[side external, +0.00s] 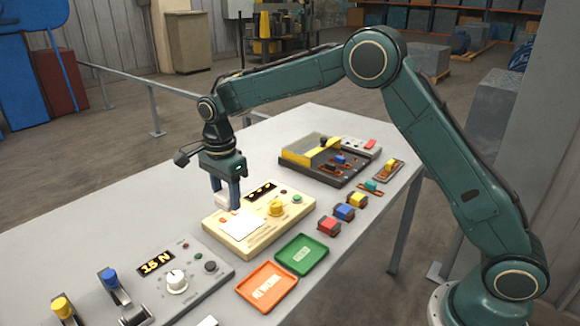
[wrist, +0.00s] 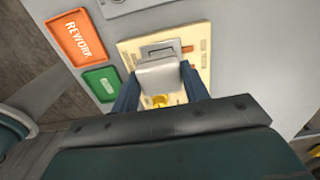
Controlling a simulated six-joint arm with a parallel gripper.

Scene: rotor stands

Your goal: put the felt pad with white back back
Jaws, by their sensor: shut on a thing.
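My gripper (side external: 225,200) is above the left part of the cream station (side external: 293,218), pointing down. It is shut on a pale block, which I take to be the felt pad with white back (side external: 221,199). In the wrist view the pad (wrist: 158,76) shows as a light grey-white block between the dark blue fingers of my gripper (wrist: 158,88). It covers part of the cream station (wrist: 128,47). A flat white area (side external: 241,224) lies on the station just below and right of the pad. I cannot tell if the pad touches the station.
The station has a yellow knob (side external: 277,208). An orange REWORK tray (side external: 266,287) and a green tray (side external: 301,255) lie in front. Red (side external: 328,227), blue (side external: 344,212) and yellow (side external: 357,200) blocks stand to the right. A grey panel (side external: 205,280) reading 15 N stands at left.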

